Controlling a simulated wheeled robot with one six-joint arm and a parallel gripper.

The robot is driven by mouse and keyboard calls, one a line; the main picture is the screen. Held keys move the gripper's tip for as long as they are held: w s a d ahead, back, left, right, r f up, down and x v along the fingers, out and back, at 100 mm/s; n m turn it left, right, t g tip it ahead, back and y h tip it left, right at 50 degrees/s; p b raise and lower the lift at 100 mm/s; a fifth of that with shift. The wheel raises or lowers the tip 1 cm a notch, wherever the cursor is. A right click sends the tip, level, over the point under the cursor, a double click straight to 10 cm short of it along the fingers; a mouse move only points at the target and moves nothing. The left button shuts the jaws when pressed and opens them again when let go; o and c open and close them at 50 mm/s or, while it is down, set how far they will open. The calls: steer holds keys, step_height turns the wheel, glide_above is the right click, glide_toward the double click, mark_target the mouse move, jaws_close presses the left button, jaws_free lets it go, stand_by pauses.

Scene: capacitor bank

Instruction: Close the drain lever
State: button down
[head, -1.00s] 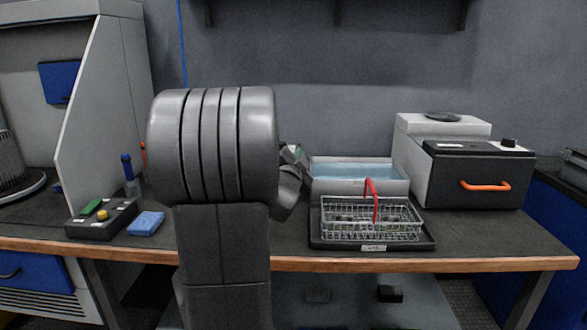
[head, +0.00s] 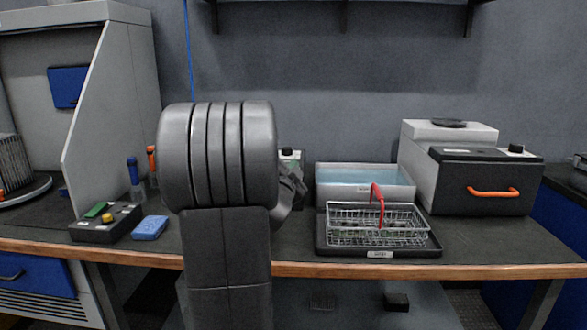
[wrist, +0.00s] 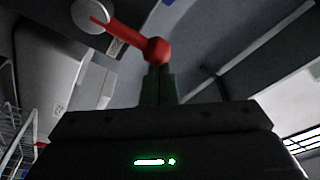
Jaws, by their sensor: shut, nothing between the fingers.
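The drain lever (wrist: 128,38) shows in the wrist view as a red bar with a round red knob at its end. It slopes down to the right from a pale round hub (wrist: 90,15). My gripper (wrist: 158,72) is shut and empty, its fingertips right below the knob. They overlap the knob's lower edge in the picture; I cannot tell if they touch it. In the head view my arm hides the fingers, and I cannot make out the lever there.
A tray (head: 433,249) holds a wire basket (head: 345,221) with a red handle, in front of a water bath (head: 332,192). A black box with an orange handle (head: 492,192) stands right. A control box (head: 92,232) and blue sponge (head: 150,228) lie left.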

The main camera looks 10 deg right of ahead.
steer(key=shift+w+a+n, duration=0.1)
steer(key=shift+a+n, duration=0.3)
steer(key=shift+n, duration=0.3)
steer(key=w+a+f+n+t+y+b, duration=0.1)
steer(key=a+f+n+y, duration=0.1)
steer(key=n, duration=0.8)
steer(key=w+a+f+n+y+b, duration=0.1)
steer(key=a+n, duration=0.4)
steer(key=n, duration=0.6)
steer(key=f+y, duration=0.1)
steer(key=y, duration=0.1)
steer(key=shift+a+f+t+y, duration=0.3)
steer(key=shift+t+y, duration=0.1)
steer(key=shift+w, duration=0.1)
step_height(320, 180, up, 10)
steer(key=p, duration=0.3)
steer(key=shift+p, duration=0.4)
